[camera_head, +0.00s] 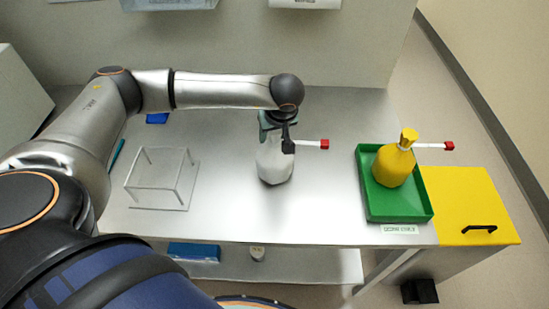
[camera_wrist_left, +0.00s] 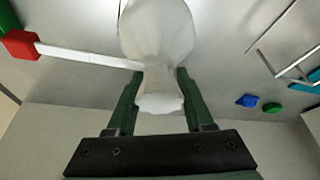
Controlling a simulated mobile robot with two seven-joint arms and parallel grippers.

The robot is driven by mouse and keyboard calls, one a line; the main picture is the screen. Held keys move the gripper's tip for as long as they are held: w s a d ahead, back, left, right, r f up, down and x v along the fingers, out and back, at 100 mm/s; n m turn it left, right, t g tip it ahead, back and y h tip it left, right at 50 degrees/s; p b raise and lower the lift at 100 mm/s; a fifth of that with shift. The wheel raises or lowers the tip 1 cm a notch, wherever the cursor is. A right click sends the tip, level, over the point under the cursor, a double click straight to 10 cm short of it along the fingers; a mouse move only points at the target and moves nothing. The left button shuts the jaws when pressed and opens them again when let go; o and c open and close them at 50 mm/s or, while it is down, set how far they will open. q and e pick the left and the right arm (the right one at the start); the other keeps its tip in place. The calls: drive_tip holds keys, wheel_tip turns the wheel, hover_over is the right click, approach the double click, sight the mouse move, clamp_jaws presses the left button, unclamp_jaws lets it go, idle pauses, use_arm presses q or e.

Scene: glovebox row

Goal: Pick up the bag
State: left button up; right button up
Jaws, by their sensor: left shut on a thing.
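A white bag (camera_head: 275,160) with a gathered neck is at the middle of the table (camera_head: 320,210). A white strip with a red end (camera_head: 324,144) sticks out to the right from its neck. My left gripper (camera_head: 280,122) is above the bag and shut on its neck. In the left wrist view, the green fingers stand on both sides of the neck of the white bag (camera_wrist_left: 158,35). I cannot tell whether the bag's bottom touches the table. My right gripper is not in view.
A green tray (camera_head: 425,213) to the right holds a yellow bag (camera_head: 393,167) with a similar red-ended strip. A yellow lidded box (camera_head: 465,200) is beside it. A clear frame stand (camera_head: 160,175) is at left. A blue item (camera_head: 157,118) lies behind it.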

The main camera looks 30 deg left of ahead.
use_arm(q)
drive_tip(key=shift+s+d+f, duration=0.1)
drive_tip(key=shift+f, duration=0.05)
clamp_jaws()
idle(0.4)
